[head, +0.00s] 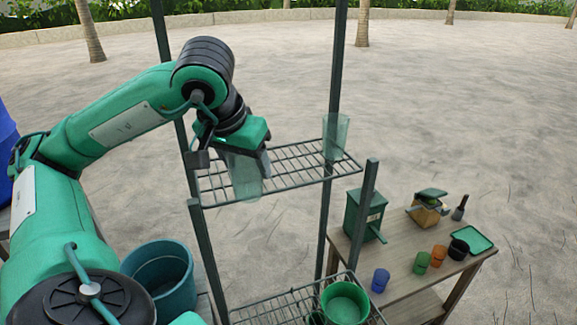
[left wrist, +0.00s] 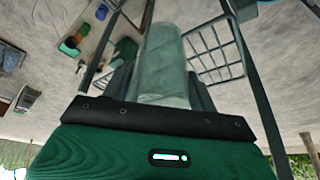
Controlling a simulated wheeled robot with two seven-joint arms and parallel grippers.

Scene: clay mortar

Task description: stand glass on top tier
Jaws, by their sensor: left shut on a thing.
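A clear greenish glass (head: 245,178) is held by my left gripper (head: 238,158) at the front edge of the top wire tier (head: 290,184) of a dark green rack. The gripper is shut on it. In the left wrist view the glass (left wrist: 162,65) sticks out from between the fingers, with the wire tier (left wrist: 215,52) beyond it. I cannot tell whether its base touches the tier. Another clear glass (head: 335,136) stands at the right end of the top tier. My right gripper is not in view.
The lower tier (head: 270,308) holds a green bowl (head: 345,303). Rack posts (head: 334,90) rise around the tiers. A wooden table (head: 405,285) at right carries a green box (head: 362,215), a blue cup (head: 380,280) and several other items. A teal bucket (head: 185,300) stands at lower left.

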